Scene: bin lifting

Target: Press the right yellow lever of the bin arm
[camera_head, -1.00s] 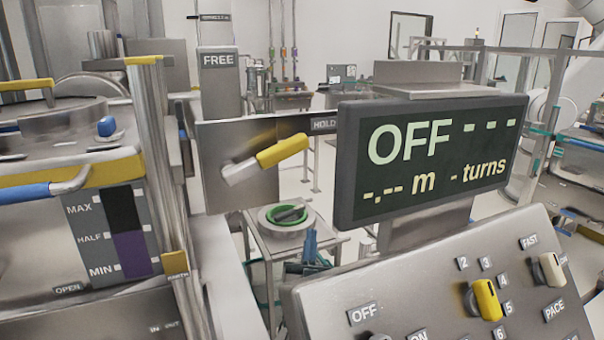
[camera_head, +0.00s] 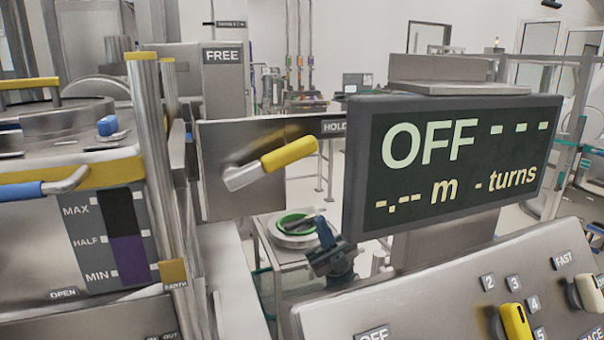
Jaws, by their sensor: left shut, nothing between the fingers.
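A yellow-handled lever (camera_head: 290,153) with a grey metal base sits on a steel plate (camera_head: 225,195) near the middle of the view. It slants up to the right, between the labels FREE and HOLD. Whether it belongs to a bin arm I cannot tell. My left gripper (camera_head: 325,233) seems to be the small dark and blue shape below the lever, beside the display. It is shut with nothing visible in it and is well apart from the lever. Its lower part is hidden behind the console. My right gripper is not in view.
A large display (camera_head: 455,165) reading OFF stands to the right. A sloped console (camera_head: 450,290) with a yellow knob (camera_head: 514,322) fills the lower right. A steel vessel (camera_head: 65,125) with a blue handle and metal posts stand at left. A tray with a green ring (camera_head: 295,218) lies behind.

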